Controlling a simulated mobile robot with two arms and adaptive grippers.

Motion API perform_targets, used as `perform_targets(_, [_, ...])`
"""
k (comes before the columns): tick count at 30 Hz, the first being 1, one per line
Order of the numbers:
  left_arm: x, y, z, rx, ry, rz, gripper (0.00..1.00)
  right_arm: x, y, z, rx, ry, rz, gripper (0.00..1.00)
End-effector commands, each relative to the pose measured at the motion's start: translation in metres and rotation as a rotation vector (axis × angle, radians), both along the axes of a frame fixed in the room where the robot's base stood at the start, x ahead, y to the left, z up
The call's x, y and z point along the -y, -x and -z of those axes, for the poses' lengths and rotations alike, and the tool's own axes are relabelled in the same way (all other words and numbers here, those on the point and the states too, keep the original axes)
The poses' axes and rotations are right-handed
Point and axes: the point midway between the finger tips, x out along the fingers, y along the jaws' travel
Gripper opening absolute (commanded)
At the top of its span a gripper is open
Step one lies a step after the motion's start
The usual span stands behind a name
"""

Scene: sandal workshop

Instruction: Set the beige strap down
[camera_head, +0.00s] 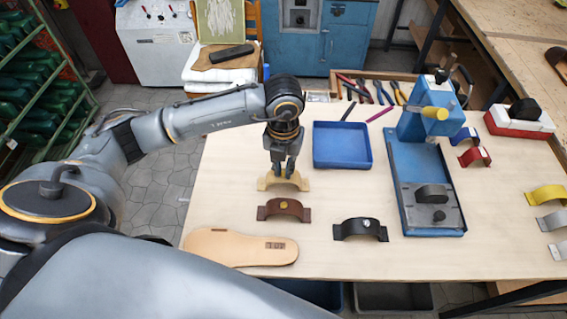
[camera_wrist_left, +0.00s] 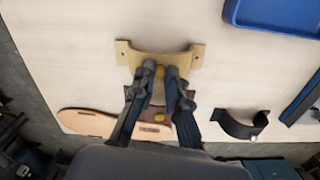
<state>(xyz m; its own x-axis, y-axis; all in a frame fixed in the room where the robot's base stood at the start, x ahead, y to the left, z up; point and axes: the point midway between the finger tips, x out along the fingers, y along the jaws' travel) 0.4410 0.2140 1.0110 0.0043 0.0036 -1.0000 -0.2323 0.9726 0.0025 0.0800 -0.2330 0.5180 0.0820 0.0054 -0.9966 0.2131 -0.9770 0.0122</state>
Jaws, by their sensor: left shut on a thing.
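The beige strap (camera_head: 267,182) is an arched piece at the left part of the table, behind the brown strap. It also shows in the left wrist view (camera_wrist_left: 133,56), with its two end tabs spread to either side. My left gripper (camera_head: 283,174) points down with its fingers shut on the middle of the beige strap's arch. In the left wrist view the fingertips (camera_wrist_left: 161,72) meet at the strap. The strap is at or very close to the table top; I cannot tell if its ends touch. My right gripper is not in view.
A brown strap (camera_head: 284,207), a black strap (camera_head: 361,229) and a sandal sole (camera_head: 240,248) lie in front. A blue tray (camera_head: 342,158) stands to the right, then a blue press (camera_head: 425,170). Yellow, grey and other straps lie at far right. The table (camera_head: 320,255) is bare between them.

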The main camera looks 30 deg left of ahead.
Motion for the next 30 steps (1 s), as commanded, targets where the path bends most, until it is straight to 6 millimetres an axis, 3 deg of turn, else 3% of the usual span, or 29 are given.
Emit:
perform_targets(6, [0.000,0.000,0.004,0.000,0.001,0.000,0.00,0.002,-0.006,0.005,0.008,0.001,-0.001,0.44])
perform_targets(7, [0.000,0.000,0.003,0.000,0.001,0.000,0.18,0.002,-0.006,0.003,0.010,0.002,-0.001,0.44])
perform_targets(10, [0.001,0.000,0.002,-0.001,0.001,0.000,0.37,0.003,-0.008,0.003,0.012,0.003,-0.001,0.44])
perform_targets(23, [0.001,-0.001,-0.005,0.003,0.002,0.000,0.37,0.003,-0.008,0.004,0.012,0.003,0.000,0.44])
perform_targets(30, [0.001,-0.002,-0.052,0.009,0.002,0.001,0.37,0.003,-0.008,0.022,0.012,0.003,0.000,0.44])
